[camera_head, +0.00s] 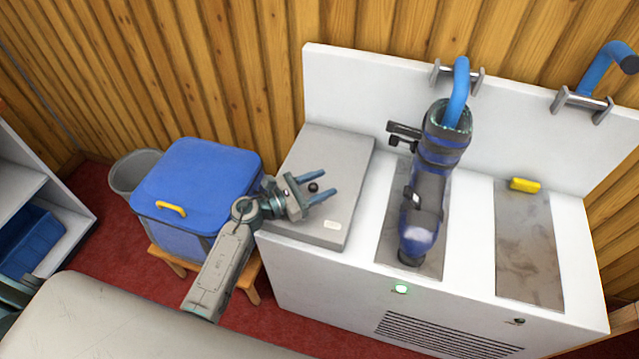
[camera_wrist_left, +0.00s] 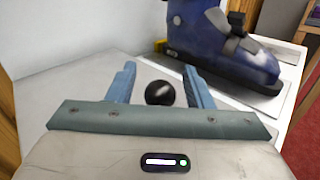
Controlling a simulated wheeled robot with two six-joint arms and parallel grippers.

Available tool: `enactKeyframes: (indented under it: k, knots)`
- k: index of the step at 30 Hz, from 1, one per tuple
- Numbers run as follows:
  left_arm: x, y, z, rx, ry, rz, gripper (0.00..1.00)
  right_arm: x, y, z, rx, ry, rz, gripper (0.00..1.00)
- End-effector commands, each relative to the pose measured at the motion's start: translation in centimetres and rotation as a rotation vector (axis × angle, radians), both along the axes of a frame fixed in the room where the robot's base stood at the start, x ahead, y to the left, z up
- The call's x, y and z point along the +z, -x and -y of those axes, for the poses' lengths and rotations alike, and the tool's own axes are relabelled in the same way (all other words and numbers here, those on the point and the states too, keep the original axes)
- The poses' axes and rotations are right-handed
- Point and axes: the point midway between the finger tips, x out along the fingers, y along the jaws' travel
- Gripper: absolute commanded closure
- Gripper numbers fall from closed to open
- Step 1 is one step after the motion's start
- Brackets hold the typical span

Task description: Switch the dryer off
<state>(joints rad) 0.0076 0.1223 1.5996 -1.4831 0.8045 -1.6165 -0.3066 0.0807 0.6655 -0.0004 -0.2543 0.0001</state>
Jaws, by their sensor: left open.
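The dryer (camera_head: 345,280) is a white cabinet with a tall back panel and blue bent tubes. A green lamp (camera_head: 401,289) is lit on its front. A flat grey box (camera_head: 335,150) sits on its left end. A round black knob (camera_head: 313,187) shows on the box, and also in the left wrist view (camera_wrist_left: 159,93). My left gripper (camera_head: 330,184) is open over the box, and its blue fingers appear on either side of the knob. Whether they touch it, I cannot tell. My right gripper is not in view.
A blue ski boot (camera_head: 425,205) stands on the dryer under a blue tube (camera_head: 459,85). A yellow block (camera_head: 525,184) lies on the right bay. A blue cooler (camera_head: 200,175) on a wooden stool stands left of the dryer, with a grey bin (camera_head: 131,172) behind it.

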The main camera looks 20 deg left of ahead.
Motion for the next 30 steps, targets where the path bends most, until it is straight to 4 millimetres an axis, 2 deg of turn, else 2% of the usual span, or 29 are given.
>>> enactKeyframes:
  k: [1,7,20,30]
  knots:
    - [0.0,0.0,0.0,0.000,0.000,0.000,0.59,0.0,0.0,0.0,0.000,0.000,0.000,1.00]
    - [0.0,0.0,0.0,0.000,0.000,0.000,0.99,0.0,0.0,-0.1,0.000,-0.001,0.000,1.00]
    - [0.3,0.1,0.4,0.000,-0.059,0.002,1.00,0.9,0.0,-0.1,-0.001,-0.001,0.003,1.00]
    - [0.6,0.1,1.9,0.001,-0.300,0.010,1.00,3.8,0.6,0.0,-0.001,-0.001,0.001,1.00]
